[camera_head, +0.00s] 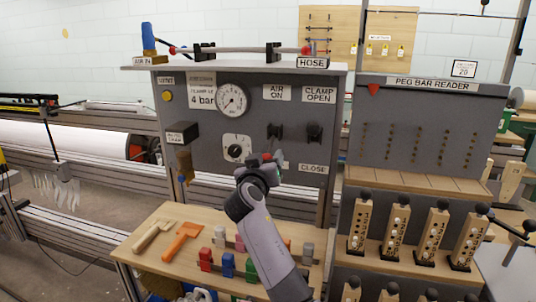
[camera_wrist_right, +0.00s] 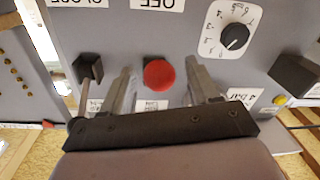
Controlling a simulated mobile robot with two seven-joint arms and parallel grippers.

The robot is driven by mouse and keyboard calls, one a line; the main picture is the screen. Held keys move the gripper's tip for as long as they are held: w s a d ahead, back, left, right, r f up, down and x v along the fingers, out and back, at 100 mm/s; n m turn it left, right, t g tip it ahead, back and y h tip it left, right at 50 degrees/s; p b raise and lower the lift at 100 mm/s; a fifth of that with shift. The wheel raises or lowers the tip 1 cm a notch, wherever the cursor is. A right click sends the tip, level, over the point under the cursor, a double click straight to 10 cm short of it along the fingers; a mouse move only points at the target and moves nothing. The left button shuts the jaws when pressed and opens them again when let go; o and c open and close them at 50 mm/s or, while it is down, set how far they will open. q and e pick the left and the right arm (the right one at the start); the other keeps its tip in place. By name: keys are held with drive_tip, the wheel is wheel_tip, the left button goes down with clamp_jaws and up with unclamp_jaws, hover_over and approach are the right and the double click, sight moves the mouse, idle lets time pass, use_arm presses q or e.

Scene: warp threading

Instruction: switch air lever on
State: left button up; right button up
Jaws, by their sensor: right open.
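The grey control panel (camera_head: 205,145) faces me in the head view. The air lever's dark mount (camera_head: 274,131) sits under the AIR ON label (camera_head: 277,93). A red knob (camera_head: 267,156), apparently the lever's end, shows below it at my right gripper (camera_head: 268,163). In the right wrist view, which sees the panel upside down, the red knob (camera_wrist_right: 158,74) lies between the fingers of my open right gripper (camera_wrist_right: 160,72), with gaps on both sides. The OFF label (camera_wrist_right: 158,4) is close to the knob. The lever's shaft is hidden. My left gripper is out of view.
A dial (camera_head: 237,148) is on the left, a gauge (camera_head: 233,98) above. Below, a wooden shelf (camera_head: 150,215) holds tools and coloured blocks. A peg bar reader (camera_head: 430,130) stands right.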

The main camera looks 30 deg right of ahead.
sight(271, 145)
drive_tip(key=shift+x, duration=1.35)
clamp_jaws()
